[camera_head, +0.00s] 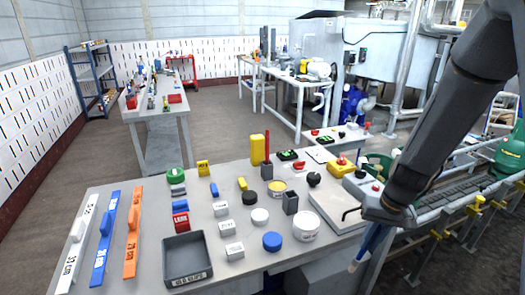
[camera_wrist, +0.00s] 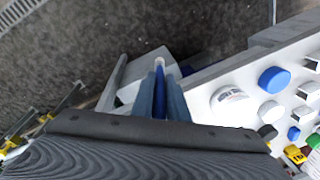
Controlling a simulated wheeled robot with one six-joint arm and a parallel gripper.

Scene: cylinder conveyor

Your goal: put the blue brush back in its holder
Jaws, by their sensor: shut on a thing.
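My gripper (camera_head: 372,240) hangs past the table's right front edge in the head view, pointing down. It is shut on the blue brush (camera_wrist: 160,88), which shows between the two blue-grey fingers in the wrist view. A pale tip shows at the brush's far end. In the head view the fingers hide most of the brush. An open, empty-looking grey square holder (camera_head: 290,203) stands upright on the table, to the left of my gripper and apart from it. A second dark holder (camera_head: 267,172) behind it has a red brush (camera_head: 267,147) standing in it.
A white tub (camera_head: 305,226) and blue round lid (camera_head: 272,241) stand in front of the grey holder. A yellow tin (camera_head: 277,188) is behind it. A flat grey plate (camera_head: 335,208) lies to its right. A conveyor (camera_head: 450,200) runs beyond the table's right side.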

